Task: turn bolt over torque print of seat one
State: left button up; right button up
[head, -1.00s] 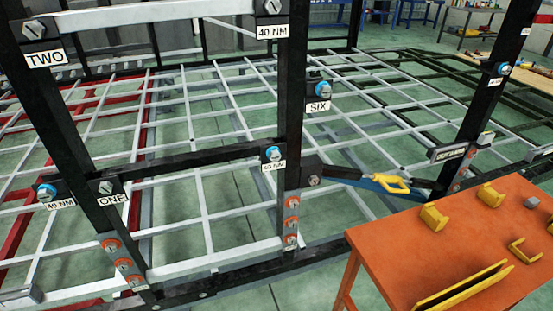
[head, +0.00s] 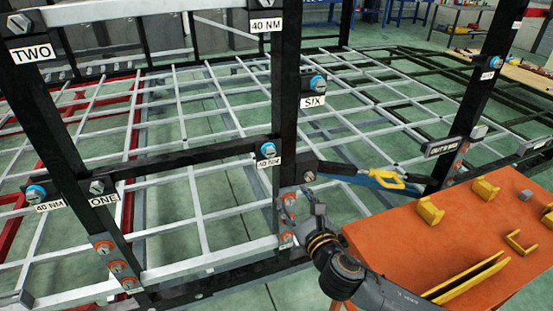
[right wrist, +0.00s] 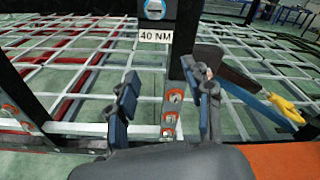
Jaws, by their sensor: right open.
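The plate ONE (head: 104,198) has a grey bolt (head: 97,186) above it on the left dark post. To its left, a blue-ringed bolt (head: 36,193) sits over a plate printed 40 NM (head: 49,206). Another blue-ringed bolt (head: 268,150) sits over a 40 NM plate (head: 267,163) on the middle post. This bolt (right wrist: 154,8) and plate (right wrist: 154,36) show at the top of the right wrist view. My right gripper (head: 302,198) is open and empty, below that bolt; its spread fingers (right wrist: 166,100) flank the post's lower bolts. My left gripper is out of view.
An orange table (head: 420,225) with yellow parts stands at right, beside my right arm. Orange-ringed bolts (head: 117,267) line the left post's lower part.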

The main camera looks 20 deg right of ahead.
aim_at(271, 154)
notch_tip(271, 154, up, 4)
jog(key=n+t, duration=0.1)
jog(key=n, duration=0.1)
jog(key=w, duration=0.4)
jog(key=w+a+p, duration=0.1)
jog(key=w, duration=0.3)
jog(key=w+p, duration=0.1)
jog(key=w, duration=0.3)
jog(key=shift+w+a, duration=0.15)
jog(key=shift+w, duration=0.2)
grip_shut()
jog(key=shift+m, duration=0.3)
